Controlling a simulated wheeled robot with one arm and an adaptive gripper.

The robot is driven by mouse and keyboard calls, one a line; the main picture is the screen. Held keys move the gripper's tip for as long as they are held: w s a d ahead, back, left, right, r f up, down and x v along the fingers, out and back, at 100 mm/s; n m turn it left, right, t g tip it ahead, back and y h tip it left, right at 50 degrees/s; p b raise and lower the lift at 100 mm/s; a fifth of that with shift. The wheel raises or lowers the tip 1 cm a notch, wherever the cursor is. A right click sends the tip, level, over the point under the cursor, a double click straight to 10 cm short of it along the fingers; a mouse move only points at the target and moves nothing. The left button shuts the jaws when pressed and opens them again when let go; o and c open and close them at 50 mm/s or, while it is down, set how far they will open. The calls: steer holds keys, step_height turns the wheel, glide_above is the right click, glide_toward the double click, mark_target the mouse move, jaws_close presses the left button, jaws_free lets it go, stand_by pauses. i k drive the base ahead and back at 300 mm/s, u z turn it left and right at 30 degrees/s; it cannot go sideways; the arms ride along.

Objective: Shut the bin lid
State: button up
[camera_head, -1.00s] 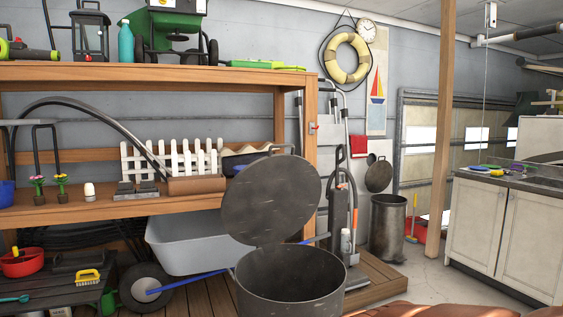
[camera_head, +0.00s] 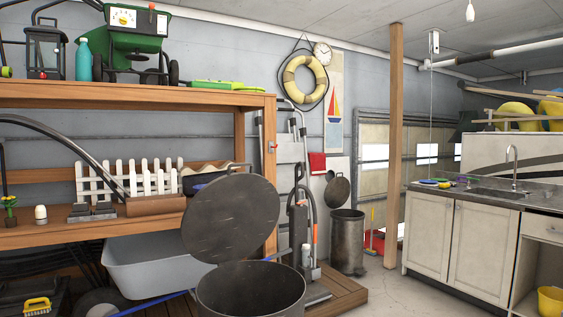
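A dark metal bin (camera_head: 250,291) stands in the foreground at the bottom centre, its lower part cut off by the frame edge. Its round dark lid (camera_head: 231,218) stands open, tilted up at the bin's back left. The bin's mouth is uncovered and its inside looks dark. A second, similar bin (camera_head: 347,243) stands farther back on the floor to the right. I cannot tell which bin the task means. My gripper is not in view.
A wooden workbench (camera_head: 120,235) with shelves fills the left, with a grey wheelbarrow tub (camera_head: 160,265) beneath. A vacuum-like machine (camera_head: 303,225) stands right of the near bin on a wooden platform (camera_head: 345,290). A sink cabinet (camera_head: 455,240) is at right. Concrete floor between is clear.

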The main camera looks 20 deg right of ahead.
mark_target(231, 216)
steer(key=z, duration=0.8)
steer(key=k, duration=1.05)
steer(key=z, duration=0.7)
steer(key=i, duration=1.2)
steer(key=u, duration=0.85)
steer(key=i, duration=0.9)
steer(key=u, duration=1)
